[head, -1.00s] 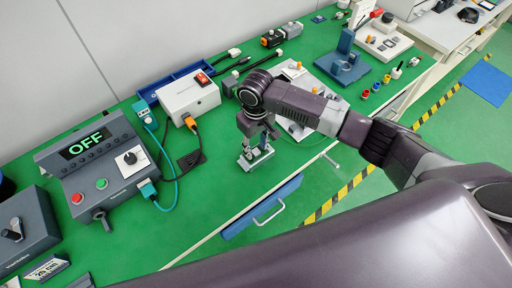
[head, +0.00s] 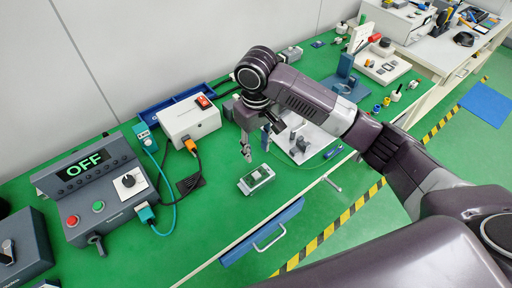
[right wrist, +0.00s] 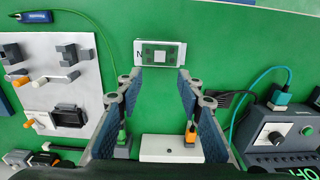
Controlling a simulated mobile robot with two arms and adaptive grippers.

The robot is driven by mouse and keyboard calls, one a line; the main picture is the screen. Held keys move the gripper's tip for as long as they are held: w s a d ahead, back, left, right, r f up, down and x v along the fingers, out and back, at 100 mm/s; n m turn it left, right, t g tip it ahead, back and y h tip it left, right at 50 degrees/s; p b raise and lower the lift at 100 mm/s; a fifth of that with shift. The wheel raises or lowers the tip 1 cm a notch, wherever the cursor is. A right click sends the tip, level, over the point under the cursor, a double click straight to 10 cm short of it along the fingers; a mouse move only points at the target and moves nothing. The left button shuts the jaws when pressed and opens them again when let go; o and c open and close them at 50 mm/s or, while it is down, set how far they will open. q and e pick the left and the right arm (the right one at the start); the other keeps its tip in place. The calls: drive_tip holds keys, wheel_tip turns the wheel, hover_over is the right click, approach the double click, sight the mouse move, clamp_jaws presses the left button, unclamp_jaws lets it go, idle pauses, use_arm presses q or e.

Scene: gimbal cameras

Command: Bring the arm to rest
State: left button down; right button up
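My right arm reaches across the green bench from the right in the head view. My right gripper (head: 246,154) points down, open and empty, above and behind a small silver block with a green top (head: 257,178). The block lies on the bench, apart from the fingers. In the right wrist view, the two blue-padded fingers of the right gripper (right wrist: 160,80) stand apart, and the block (right wrist: 160,53) lies beyond their tips. My left gripper is not in view.
A control box (head: 96,184) reading OFF stands at the left, and a white power box with a red switch (head: 190,119) behind. A white fixture plate (head: 309,143) lies right of the gripper. A blue drawer (head: 262,232) is under the bench's front edge. Bench around the block is clear.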

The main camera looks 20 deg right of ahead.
drive_tip(key=s+a+f+n+t+y, duration=0.1)
drive_tip(key=s+a+f+t+y, duration=0.15)
drive_tip(key=s+a+f, duration=0.6)
drive_tip(key=s+d+f+m+t+h, duration=0.1)
drive_tip(key=s+d+f+m+h, duration=0.15)
drive_tip(key=s+d, duration=1.2)
drive_tip(key=s+f+g+b, duration=0.1)
drive_tip(key=s+f, duration=0.2)
drive_tip(key=f, duration=2.5)
drive_tip(key=s+d+f+g+b, duration=0.1)
drive_tip(key=s+d+f, duration=0.1)
drive_tip(key=s+f, duration=1.4)
drive_tip(key=shift+s+d, duration=0.3)
drive_tip(key=shift+s, duration=0.15)
